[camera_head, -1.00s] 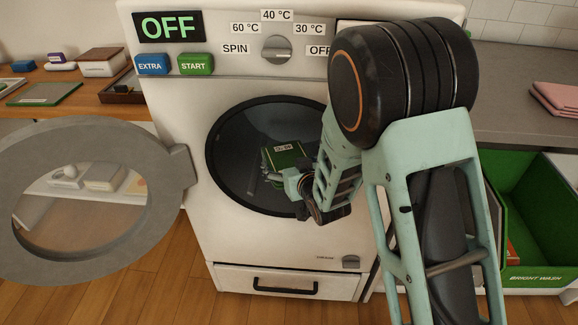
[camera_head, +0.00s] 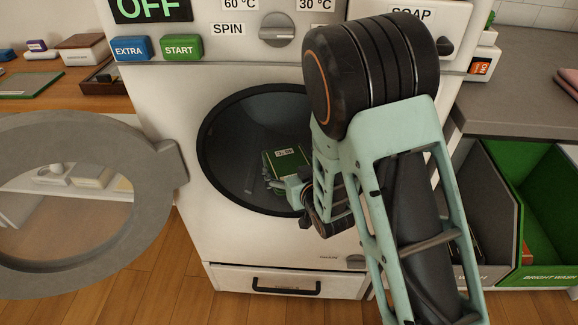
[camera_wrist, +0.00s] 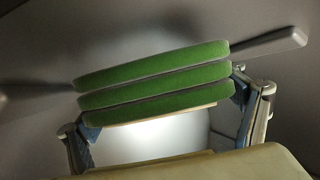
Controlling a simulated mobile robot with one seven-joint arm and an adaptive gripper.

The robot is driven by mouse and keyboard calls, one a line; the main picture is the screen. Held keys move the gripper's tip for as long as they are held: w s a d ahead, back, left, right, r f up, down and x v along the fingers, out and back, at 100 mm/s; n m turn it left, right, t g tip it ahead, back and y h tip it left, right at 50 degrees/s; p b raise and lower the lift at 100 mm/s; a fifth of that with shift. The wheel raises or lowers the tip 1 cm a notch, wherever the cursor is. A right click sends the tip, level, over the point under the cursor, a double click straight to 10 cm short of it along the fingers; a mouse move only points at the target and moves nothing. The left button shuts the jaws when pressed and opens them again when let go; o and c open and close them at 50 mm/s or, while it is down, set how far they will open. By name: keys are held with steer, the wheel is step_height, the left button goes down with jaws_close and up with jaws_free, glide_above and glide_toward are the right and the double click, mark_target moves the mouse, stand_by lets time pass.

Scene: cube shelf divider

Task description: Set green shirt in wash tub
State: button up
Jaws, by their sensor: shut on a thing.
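The green shirt (camera_head: 287,158) is a folded, flat green bundle with a white label, inside the dark drum opening of the washer. In the wrist view its folded green layers (camera_wrist: 155,77) lie between the two fingers. My gripper (camera_head: 276,181) reaches into the drum opening and is shut on the shirt. The wash tub (camera_head: 240,140) is the round dark drum of the white machine, with its door (camera_head: 160,205) swung open to the left. In the wrist view, grey drum wall surrounds the shirt, and I cannot tell whether the shirt touches it.
A counter with boxes (camera_head: 84,47) stands at the left. Under the right counter are a grey bin (camera_head: 490,190) and a green bin (camera_head: 525,190) marked BRIGHT WASH. The machine's panel has a dial (camera_head: 277,29), a START button (camera_head: 181,47) and a display reading OFF.

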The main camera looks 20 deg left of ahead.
steer(key=shift+f+b, duration=0.35)
steer(key=shift+b, duration=0.15)
steer(key=shift+f+b, duration=0.25)
steer(key=shift+b, duration=0.05)
steer(key=o, duration=1.2)
steer(key=shift+c, duration=0.2)
